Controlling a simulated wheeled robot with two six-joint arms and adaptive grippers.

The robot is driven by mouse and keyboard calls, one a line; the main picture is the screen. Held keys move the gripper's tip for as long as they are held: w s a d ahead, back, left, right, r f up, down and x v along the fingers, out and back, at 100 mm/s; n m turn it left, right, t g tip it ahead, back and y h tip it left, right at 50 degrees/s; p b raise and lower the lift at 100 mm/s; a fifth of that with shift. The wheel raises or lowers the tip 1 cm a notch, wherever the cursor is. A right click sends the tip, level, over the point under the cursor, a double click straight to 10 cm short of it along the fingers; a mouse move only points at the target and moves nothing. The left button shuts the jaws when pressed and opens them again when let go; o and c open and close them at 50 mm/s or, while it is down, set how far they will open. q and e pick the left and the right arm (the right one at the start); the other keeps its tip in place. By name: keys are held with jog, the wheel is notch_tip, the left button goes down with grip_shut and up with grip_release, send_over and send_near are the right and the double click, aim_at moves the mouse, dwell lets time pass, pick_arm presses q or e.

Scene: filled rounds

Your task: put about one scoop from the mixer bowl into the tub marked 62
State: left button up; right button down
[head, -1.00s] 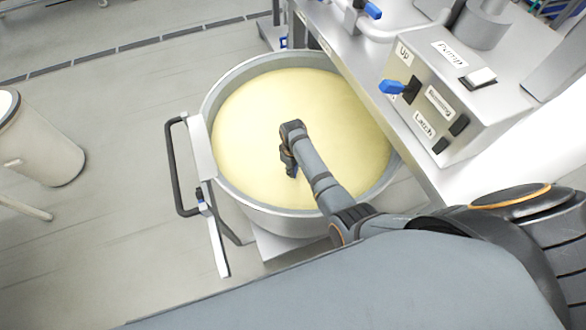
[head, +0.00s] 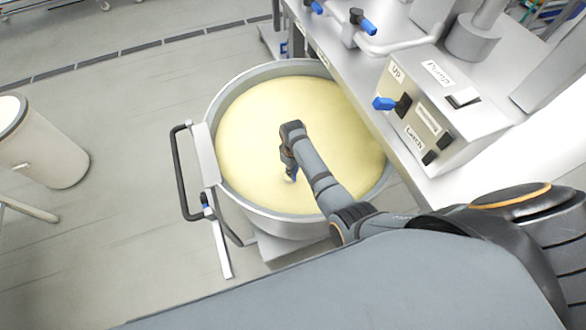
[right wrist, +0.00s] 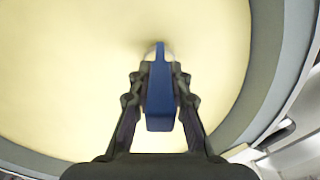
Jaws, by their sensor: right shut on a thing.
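The mixer bowl (head: 213,112) is a large round metal bowl filled with smooth, pale yellow mix (head: 268,115). My right gripper (head: 289,172) is over the near middle of the mix. In the right wrist view it is shut on the blue handle (right wrist: 160,100) of a scoop. A small pale part of the scoop (head: 291,177) shows just below the gripper in the head view, at or close to the surface of the mix. The rest of the scoop is hidden. I see no tub marked 62. My left gripper is out of view.
A metal machine (head: 440,112) with a labelled control box and blue lever stands to the right of the bowl. A black handle (head: 178,175) sticks out at the bowl's left. A pale bin (head: 45,150) stands at the far left, with clear floor between.

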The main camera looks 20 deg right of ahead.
jog(key=shift+r+p, duration=1.55)
jog(key=shift+r, duration=0.85)
notch_tip(320, 180, up, 11)
